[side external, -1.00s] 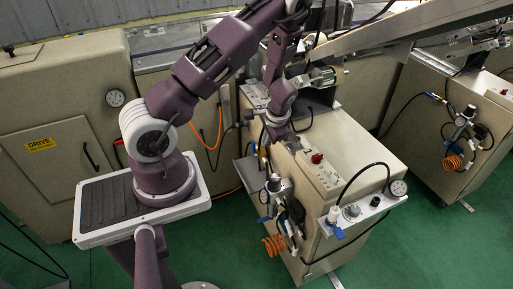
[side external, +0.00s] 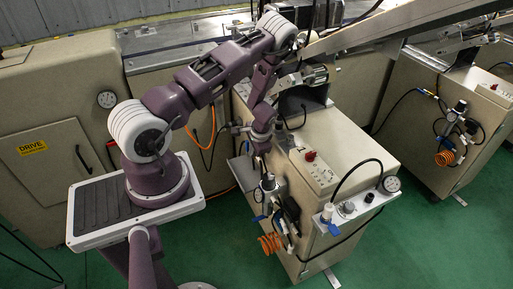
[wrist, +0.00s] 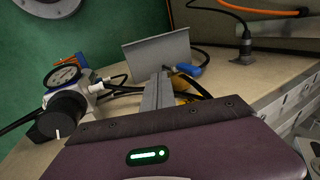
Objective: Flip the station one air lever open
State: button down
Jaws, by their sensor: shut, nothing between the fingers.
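My gripper (side external: 262,160) is shut and empty, pointing down beside the left side of the beige cabinet (side external: 335,150). In the wrist view its narrow grey fingers (wrist: 160,88) reach up toward a blue lever (wrist: 188,69) beside a yellow fitting (wrist: 180,84). The fingers overlap part of the fitting, and I cannot tell whether they touch it or the lever. A grey bracket plate (wrist: 157,50) stands just beyond the fingertips; it also shows in the side view (side external: 243,170). In the side view my gripper hides most of the lever area.
A regulator with a pressure gauge (wrist: 62,76) and black knob (wrist: 66,110) sits left of my fingers. A coiled orange hose (side external: 270,243) hangs below. A shelf with a gauge (side external: 390,184) and a blue handle (side external: 333,228) projects at the cabinet's front. Green floor (side external: 400,250) is open there.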

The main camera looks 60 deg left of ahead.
aim_at(247, 146)
jog(key=shift+a, duration=1.4)
jog(key=shift+a+r+h, duration=0.15)
jog(key=shift+a+h, duration=0.15)
jog(key=shift+h, duration=0.4)
